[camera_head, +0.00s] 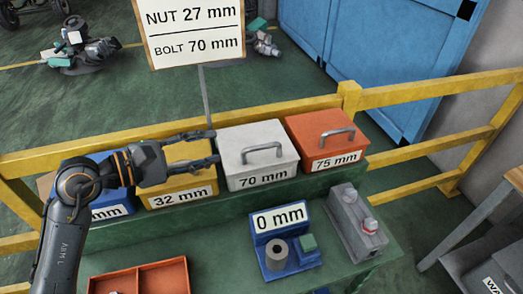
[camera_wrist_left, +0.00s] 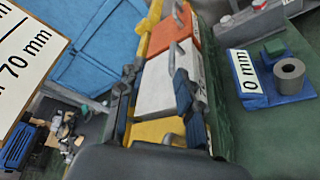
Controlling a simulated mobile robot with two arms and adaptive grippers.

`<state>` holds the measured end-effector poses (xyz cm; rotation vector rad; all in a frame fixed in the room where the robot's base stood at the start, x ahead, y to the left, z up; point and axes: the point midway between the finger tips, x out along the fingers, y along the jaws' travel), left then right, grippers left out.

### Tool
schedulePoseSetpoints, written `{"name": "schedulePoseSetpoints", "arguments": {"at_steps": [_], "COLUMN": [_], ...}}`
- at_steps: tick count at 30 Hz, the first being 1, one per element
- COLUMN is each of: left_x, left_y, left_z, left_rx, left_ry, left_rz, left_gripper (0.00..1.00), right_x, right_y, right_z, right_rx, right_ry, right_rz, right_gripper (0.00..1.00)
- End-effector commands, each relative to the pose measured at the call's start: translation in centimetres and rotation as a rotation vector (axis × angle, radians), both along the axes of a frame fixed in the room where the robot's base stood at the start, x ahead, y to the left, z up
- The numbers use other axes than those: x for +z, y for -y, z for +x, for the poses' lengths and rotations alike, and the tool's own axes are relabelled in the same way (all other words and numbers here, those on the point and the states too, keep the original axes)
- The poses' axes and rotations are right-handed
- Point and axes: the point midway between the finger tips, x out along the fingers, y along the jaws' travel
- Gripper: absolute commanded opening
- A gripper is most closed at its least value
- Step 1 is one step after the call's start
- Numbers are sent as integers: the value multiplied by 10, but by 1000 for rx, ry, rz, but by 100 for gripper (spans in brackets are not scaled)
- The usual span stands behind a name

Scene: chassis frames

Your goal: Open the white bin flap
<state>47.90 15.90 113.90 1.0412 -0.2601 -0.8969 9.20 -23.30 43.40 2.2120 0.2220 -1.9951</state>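The white bin (camera_head: 250,180), labelled 70 mm, stands on the green bench between the yellow and orange bins. Its flap (camera_head: 255,135) lies shut on top, with a grey bar handle (camera_head: 262,150). My left gripper (camera_head: 214,147) is open and empty, just left of the white bin's flap, over the yellow bin's side. Its fingers point right, toward the handle. In the left wrist view the white bin (camera_wrist_left: 156,80) shows beyond and between the spread fingers (camera_wrist_left: 155,95). I cannot tell whether a finger touches the bin. My right gripper is not in view.
The yellow 32 mm bin (camera_head: 180,201), a blue bin (camera_head: 112,208) and the orange 75 mm bin (camera_head: 330,160) share the row. A post with a sign (camera_head: 195,30) rises behind. A blue 0 mm holder (camera_head: 283,262) and grey box (camera_head: 355,225) stand in front.

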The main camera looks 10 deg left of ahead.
Motion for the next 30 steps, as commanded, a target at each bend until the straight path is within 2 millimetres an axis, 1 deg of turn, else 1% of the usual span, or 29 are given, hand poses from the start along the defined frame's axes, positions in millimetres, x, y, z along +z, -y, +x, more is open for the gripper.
{"name": "schedulePoseSetpoints", "arguments": {"at_steps": [1, 4, 7, 10, 14, 17, 24, 30], "left_x": [-14, -26, -35, -43, -43, -43, -53, -62], "left_y": [0, 0, 0, 0, 6, 16, 54, 83], "left_z": [0, 0, 0, 0, 5, 13, 46, 69], "left_rx": [0, 0, 0, 0, -1, -1, -1, -2], "left_ry": [0, -1, 0, 0, -1, -1, -3, -2], "left_rz": [0, -1, 0, -2, -4, -6, -9, -6], "left_gripper": [36, 36, 36, 36, 36, 36, 36, 36], "right_x": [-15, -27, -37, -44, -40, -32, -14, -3], "right_y": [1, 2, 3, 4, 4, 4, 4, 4], "right_z": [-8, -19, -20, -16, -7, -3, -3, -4], "right_rx": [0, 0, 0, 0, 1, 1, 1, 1], "right_ry": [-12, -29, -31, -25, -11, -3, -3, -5], "right_rz": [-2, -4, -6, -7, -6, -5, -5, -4], "right_gripper": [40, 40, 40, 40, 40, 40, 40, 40]}}
